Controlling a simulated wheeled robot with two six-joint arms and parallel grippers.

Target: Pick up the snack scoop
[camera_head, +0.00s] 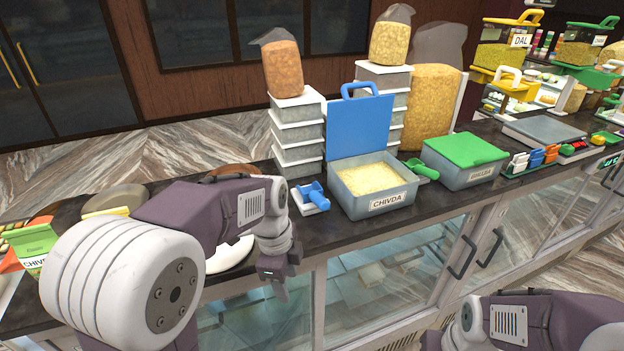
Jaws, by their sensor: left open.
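A blue scoop (315,194) rests on a small white holder on the dark counter, just left of the grey CHIVDA tub (376,203). A green scoop (422,170) lies between that tub and the green-lidded tub (464,151). The picture does not show which of them is called the snack scoop. My left gripper (279,284) is open and empty, pointing down in front of the counter's edge, below and left of the blue scoop and apart from it. Its fingers show small. My right arm shows at the bottom right, but its jaws cannot be seen.
The CHIVDA tub stands open, its blue lid (358,125) upright behind it. Stacked grey boxes (297,134) with snack bags on top stand behind the blue scoop. Glass cabinet doors with handles (462,256) lie below the counter. A grey scale (541,130) stands farther right.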

